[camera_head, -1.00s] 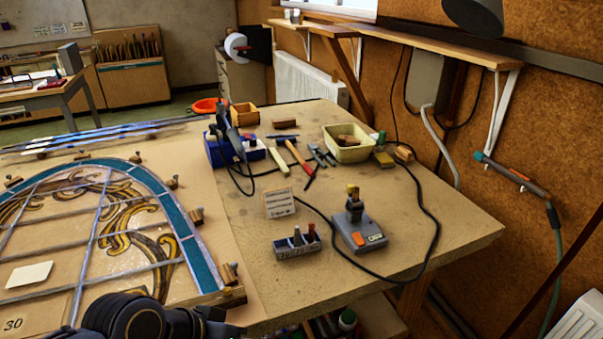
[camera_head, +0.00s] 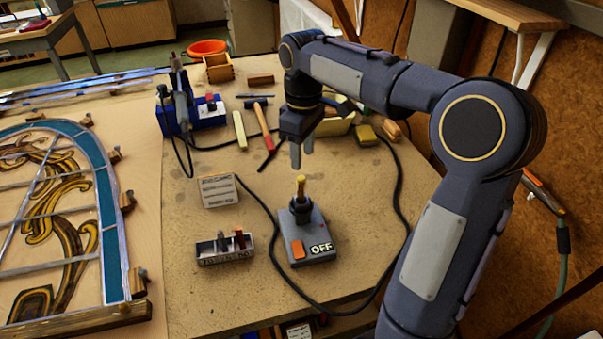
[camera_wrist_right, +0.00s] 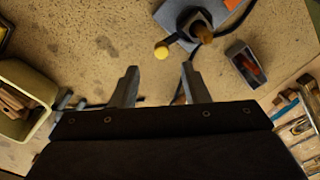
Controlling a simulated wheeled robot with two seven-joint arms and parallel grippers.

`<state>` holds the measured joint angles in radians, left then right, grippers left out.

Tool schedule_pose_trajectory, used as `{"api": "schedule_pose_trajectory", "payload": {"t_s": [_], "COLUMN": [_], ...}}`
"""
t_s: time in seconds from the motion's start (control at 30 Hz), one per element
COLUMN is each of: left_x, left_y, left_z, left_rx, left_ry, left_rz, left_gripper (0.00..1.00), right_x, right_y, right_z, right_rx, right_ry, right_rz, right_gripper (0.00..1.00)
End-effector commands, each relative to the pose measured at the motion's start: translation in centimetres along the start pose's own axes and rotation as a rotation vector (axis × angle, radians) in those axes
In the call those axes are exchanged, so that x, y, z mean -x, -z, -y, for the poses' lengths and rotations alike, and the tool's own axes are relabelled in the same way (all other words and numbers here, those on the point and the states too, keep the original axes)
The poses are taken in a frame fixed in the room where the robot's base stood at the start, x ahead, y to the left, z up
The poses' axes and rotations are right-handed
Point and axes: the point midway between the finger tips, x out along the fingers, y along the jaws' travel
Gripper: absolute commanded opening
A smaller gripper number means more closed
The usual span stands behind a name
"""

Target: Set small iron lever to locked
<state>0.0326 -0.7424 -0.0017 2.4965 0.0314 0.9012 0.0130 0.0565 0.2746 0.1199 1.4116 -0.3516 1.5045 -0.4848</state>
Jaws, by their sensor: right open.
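A small grey control box (camera_head: 318,248) stands on the workbench, with an orange switch and a label reading OFF. A short lever with a brass-yellow tip (camera_head: 300,187) rises from its dark collar, close to upright. My left gripper is not in view.
A small block with upright pegs (camera_head: 225,249) and a lettered card (camera_head: 217,190) lie left of the box. A black cable (camera_head: 392,215) loops around it. Hand tools, a cream tub (camera_head: 335,127) and a blue stand (camera_head: 207,114) are behind. The leaded panel (camera_head: 110,235) fills the left.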

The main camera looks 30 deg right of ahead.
Motion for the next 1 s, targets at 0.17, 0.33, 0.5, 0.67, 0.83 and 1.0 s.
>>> {"api": "schedule_pose_trajectory", "payload": {"t_s": [0.17, 0.33, 0.5, 0.67, 0.83, 1.0], "left_x": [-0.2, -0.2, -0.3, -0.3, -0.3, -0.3], "left_y": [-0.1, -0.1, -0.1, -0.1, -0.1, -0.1], "left_z": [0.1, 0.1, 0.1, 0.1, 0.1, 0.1], "left_rx": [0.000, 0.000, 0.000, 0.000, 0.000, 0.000], "left_ry": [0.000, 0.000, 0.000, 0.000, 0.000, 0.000], "left_rz": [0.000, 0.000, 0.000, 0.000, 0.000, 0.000], "left_gripper": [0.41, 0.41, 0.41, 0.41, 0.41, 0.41], "right_x": [-3.0, -5.5, -6.7, -6.9, -6.9, -6.9], "right_y": [-0.1, -0.1, -0.1, -0.1, -0.1, -0.1], "right_z": [0.0, 0.0, 0.0, 0.0, 0.0, 0.1], "right_rx": [-0.002, -0.004, -0.004, -0.004, -0.004, -0.004], "right_ry": [0.003, 0.002, 0.001, 0.000, 0.001, 0.001], "right_rz": [0.003, 0.001, -0.001, -0.002, -0.002, -0.002], "right_gripper": [0.41, 0.41, 0.41, 0.41, 0.35, 0.13]}}
